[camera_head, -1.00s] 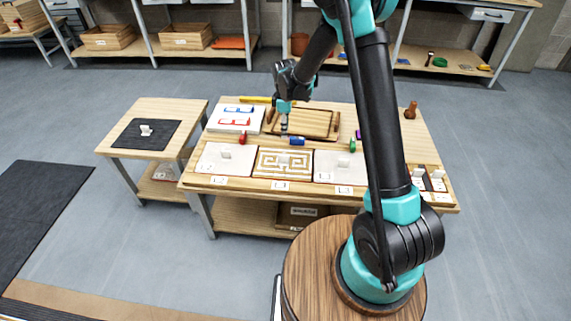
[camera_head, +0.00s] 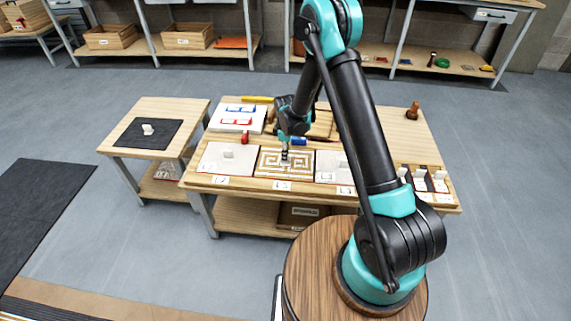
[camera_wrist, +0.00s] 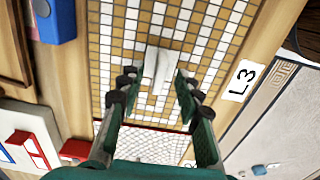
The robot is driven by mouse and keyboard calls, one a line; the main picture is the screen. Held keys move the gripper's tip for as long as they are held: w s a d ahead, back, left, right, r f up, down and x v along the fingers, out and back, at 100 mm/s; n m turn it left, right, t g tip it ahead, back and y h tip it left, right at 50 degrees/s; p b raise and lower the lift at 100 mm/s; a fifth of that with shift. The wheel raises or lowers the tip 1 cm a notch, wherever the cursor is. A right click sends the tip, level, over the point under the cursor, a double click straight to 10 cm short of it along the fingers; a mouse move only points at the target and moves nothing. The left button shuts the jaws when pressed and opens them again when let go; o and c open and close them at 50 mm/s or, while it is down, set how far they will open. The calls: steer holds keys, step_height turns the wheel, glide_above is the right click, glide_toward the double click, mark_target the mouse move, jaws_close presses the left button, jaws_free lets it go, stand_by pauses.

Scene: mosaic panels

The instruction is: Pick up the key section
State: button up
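The key section (camera_head: 302,166) is a tan and white meander mosaic panel, the middle one in the front row on the table. In the wrist view its tiles (camera_wrist: 205,35) fill the upper middle, with an upright pale grip block (camera_wrist: 160,68) on them. My gripper (camera_head: 284,158) is low over the panel's middle. In the wrist view my gripper (camera_wrist: 158,88) is open, one finger on each side of the block. I cannot tell whether the fingers touch it.
A pale panel (camera_head: 213,163) lies left of it, and another (camera_head: 326,170) lies right, partly behind my arm. A red piece (camera_head: 245,138) and a blue block (camera_head: 299,141) stand behind. A side table (camera_head: 190,118) with a dark mat is at left.

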steer(key=shift+f, duration=0.7)
jaws_close()
